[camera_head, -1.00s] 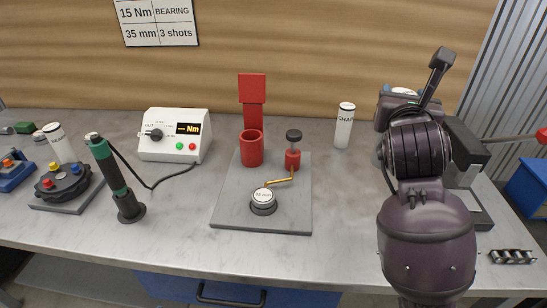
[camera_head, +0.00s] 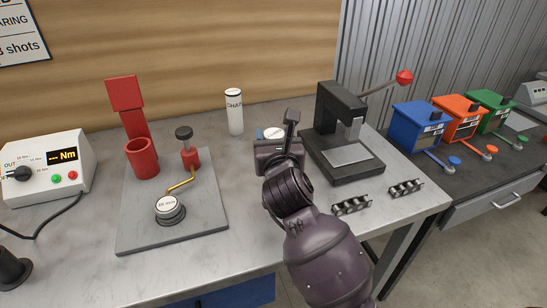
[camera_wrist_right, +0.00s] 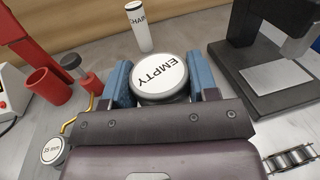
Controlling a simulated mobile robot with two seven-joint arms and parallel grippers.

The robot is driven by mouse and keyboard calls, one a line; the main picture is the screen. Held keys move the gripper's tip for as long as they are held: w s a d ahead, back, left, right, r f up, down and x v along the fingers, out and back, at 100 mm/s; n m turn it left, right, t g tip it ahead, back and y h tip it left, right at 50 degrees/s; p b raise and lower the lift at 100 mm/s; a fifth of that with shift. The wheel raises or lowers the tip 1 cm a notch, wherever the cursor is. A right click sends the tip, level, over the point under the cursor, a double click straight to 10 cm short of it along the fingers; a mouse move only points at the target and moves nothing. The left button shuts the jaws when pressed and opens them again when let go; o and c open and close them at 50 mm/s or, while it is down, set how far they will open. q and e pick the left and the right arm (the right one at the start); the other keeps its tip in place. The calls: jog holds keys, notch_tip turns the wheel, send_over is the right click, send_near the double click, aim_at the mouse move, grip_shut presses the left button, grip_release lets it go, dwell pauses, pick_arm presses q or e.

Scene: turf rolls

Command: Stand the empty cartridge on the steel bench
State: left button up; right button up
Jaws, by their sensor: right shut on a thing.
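The empty cartridge shows its round white cap marked EMPTY (camera_wrist_right: 160,74) in the right wrist view. My right gripper (camera_wrist_right: 160,84) is shut on it, with one blue finger on each side. In the head view the cartridge's white top (camera_head: 273,133) shows just beyond my right gripper (camera_head: 277,140), which hides most of it. The steel bench (camera_head: 215,143) lies beneath. I cannot tell whether the cartridge's base touches the bench. My left gripper is not in view.
A white CHAIN cartridge (camera_head: 234,113) stands behind and left of the gripper. A black press (camera_head: 343,150) with a red-knobbed lever is to the right. Chain pieces (camera_head: 352,205) lie near the front.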

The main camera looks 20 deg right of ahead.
jog(key=shift+f+b, duration=0.5)
jog(key=shift+f, duration=1.9)
jog(key=shift+f, duration=0.2)
jog(key=o, duration=1.2)
jog(key=shift+c, duration=0.2)
jog(key=shift+o, duration=0.2)
jog(key=shift+r, duration=0.15)
